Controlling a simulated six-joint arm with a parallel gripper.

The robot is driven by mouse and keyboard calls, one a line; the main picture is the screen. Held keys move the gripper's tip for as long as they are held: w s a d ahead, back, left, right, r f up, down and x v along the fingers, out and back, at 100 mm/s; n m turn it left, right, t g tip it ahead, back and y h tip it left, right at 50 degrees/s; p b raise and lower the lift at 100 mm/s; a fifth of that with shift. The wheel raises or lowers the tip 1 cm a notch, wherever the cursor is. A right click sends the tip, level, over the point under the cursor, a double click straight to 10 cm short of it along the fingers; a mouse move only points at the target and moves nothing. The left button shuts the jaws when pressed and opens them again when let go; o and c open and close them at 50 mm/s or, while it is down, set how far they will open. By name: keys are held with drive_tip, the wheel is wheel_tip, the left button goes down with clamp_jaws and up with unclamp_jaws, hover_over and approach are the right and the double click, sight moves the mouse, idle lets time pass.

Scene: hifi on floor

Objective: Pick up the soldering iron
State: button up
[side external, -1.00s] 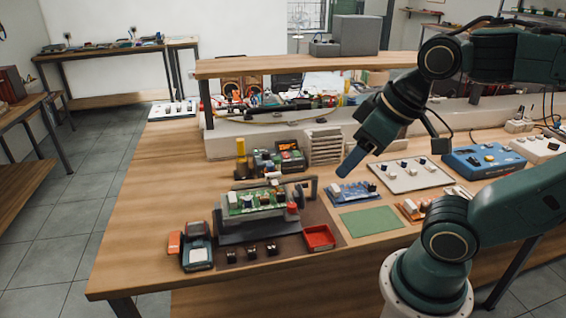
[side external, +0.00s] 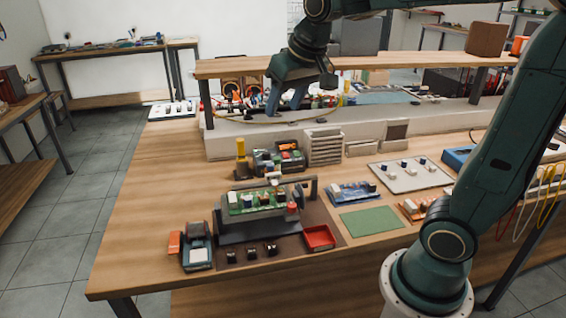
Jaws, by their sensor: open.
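My gripper (side external: 285,100) points down at the back of the bench, in front of the raised shelf (side external: 230,68). Its two blue-grey fingers are apart, with nothing clearly visible between them. Several small tools and parts lie behind and around the fingertips, too small to tell apart. I cannot pick out the soldering iron for certain. An upright yellow object on a dark base (side external: 241,150) stands at the middle left, beside a small dark unit with a red-orange front (side external: 290,154). The gripper is above and behind both, apart from them.
A green circuit board (side external: 248,202) sits in a holder on a brown mat. A red tray (side external: 319,237), a handheld meter (side external: 198,245), a green mat (side external: 370,221) and a grey panel with knobs (side external: 409,173) are nearby.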

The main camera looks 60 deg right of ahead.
drive_tip(key=w+d+f+m+h, duration=0.1)
drive_tip(key=w+d+f, duration=0.15)
drive_tip(key=w, duration=0.45)
drive_tip(key=w+d+f+m, duration=0.2)
drive_tip(key=w+d, duration=0.2)
drive_tip(key=w, duration=0.3)
drive_tip(key=m+g+h, duration=0.1)
drive_tip(key=m+g, duration=0.1)
hover_over(241, 147)
drive_tip(key=s+a, duration=0.2)
wheel_tip(241, 147, down, 9)
drive_tip(key=shift+s+f, duration=0.1)
drive_tip(key=shift+s, duration=0.05)
drive_tip(key=shift+f, duration=0.1)
drive_tip(key=shift+x, duration=4.15)
drive_tip(key=shift+x, duration=2.65)
drive_tip(key=shift+w+a, duration=0.1)
drive_tip(key=shift+w, duration=0.15)
